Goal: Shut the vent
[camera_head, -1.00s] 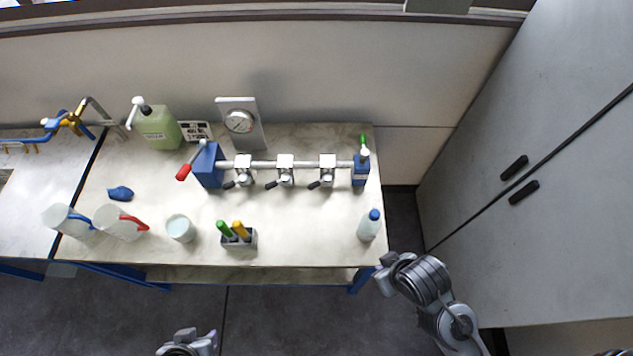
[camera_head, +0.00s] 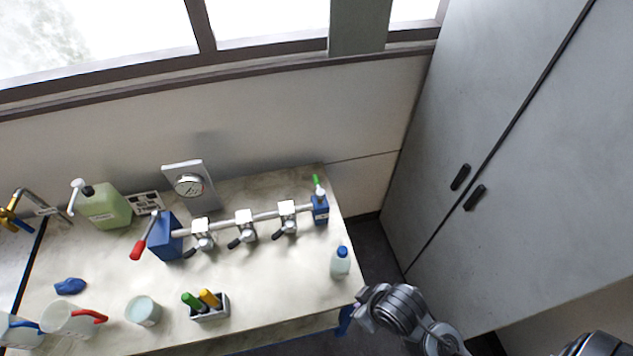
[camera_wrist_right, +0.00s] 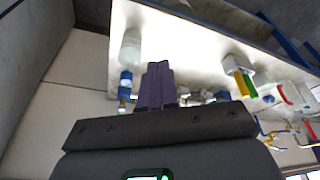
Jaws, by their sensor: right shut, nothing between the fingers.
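A pipe manifold (camera_head: 265,216) runs along the bench between two blue end blocks. The left block (camera_head: 166,237) has a red-tipped lever (camera_head: 138,248). The right block (camera_head: 321,210) carries a green-tipped handle (camera_head: 316,184). Three valves with black handles, such as the middle one (camera_head: 246,225), sit along the pipe. I cannot tell which part is the vent. My right gripper (camera_head: 362,301) is off the bench's right front corner, apart from the manifold. In the right wrist view its purple fingers (camera_wrist_right: 157,80) are shut and empty. My left gripper is not in view.
A blue-capped bottle (camera_head: 340,263) stands near the bench's right edge, close to my right gripper. A holder (camera_head: 211,312) with green and yellow handles, a beaker (camera_head: 143,311) and a jug (camera_head: 66,320) stand along the front. A gauge (camera_head: 189,185) stands behind the manifold. A cabinet (camera_head: 520,140) is at right.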

